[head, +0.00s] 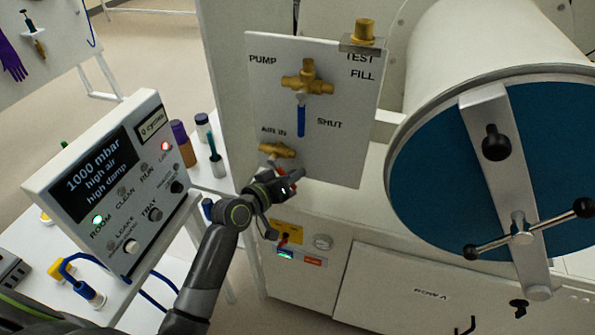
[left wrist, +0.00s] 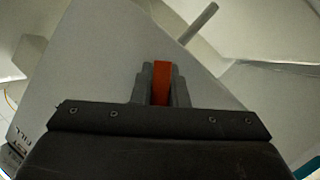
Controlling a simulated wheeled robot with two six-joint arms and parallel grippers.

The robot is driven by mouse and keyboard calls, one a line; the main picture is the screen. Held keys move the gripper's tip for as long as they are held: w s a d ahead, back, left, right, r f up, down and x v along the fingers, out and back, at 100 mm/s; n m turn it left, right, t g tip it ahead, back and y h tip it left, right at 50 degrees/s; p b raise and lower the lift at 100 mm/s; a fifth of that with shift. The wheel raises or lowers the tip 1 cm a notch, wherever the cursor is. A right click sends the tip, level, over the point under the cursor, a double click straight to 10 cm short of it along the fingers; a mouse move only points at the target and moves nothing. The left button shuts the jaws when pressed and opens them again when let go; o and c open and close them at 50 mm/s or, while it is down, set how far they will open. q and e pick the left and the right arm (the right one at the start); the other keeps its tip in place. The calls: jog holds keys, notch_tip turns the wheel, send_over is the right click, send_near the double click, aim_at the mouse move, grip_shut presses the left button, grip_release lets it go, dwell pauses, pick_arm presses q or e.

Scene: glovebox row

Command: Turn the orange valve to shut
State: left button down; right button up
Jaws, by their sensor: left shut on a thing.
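The orange valve's brass body (head: 277,150) sits on the white panel under the label AIR IN. My left gripper (head: 284,176) is just below it in the head view and covers most of the handle. In the left wrist view the orange handle (left wrist: 161,82) stands between the two dark fingers, which are shut on it. The handle's exact angle is hard to tell in the head view. My right gripper is not in view.
A brass valve with a blue lever (head: 301,120) hanging down is above on the white panel (head: 340,150), beside the word SHUT. A control box (head: 110,190) stands left of my arm. A large blue round door (head: 430,165) is at right.

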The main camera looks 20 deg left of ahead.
pick_arm(q)
jog(key=shift+a+f+m+g+y+p, duration=0.3)
jog(key=shift+a+m+y+p, duration=0.25)
jog(key=shift+a+m, duration=0.25)
jog(key=shift+a+f+m+g+y+p, duration=0.2)
jog(key=shift+a+m+y+p, duration=0.35)
jog(key=shift+m, duration=0.4)
jog(key=shift+a+f+m+g+y+p, duration=0.2)
jog(key=shift+a+f+m+y+p, duration=0.2)
jog(key=shift+a+m+y, duration=0.35)
jog(key=c, duration=1.4)
grip_release()
jog(key=shift+c, duration=0.2)
jog(key=shift+r, duration=0.1)
jog(key=b+v, duration=0.2)
jog(key=v, duration=1.5)
jog(key=shift+s+a, duration=0.15)
jog(key=shift+a, duration=0.05)
